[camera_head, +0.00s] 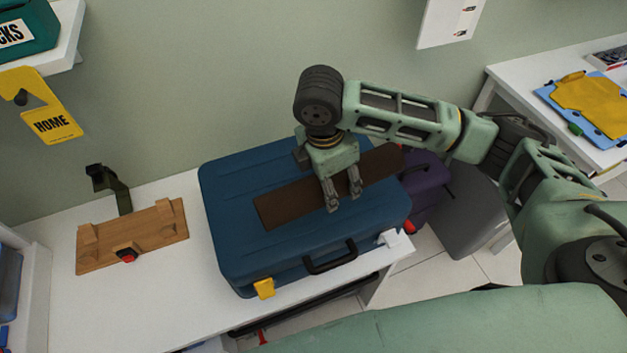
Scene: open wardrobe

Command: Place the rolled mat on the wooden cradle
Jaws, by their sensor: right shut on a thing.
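The rolled mat (285,203) is a long dark brown piece lying slantwise over the top of the blue suitcase (235,230). My right gripper (343,203) comes down over the middle of the mat and is shut on it. I cannot tell whether the mat touches the suitcase lid or is just above it. The wooden cradle (160,231) is a light wood board with raised blocks, on the white surface to the left of the suitcase. It is empty of the mat. A dark strap (122,197) sticks up behind it, and a small red piece shows at its front. My left gripper is not in view.
The white bench (170,310) is clear between cradle and suitcase and in front of them. A yellow HOME tag (48,112) hangs at the upper left. A purple case (427,185) and a side table (520,85) are at right.

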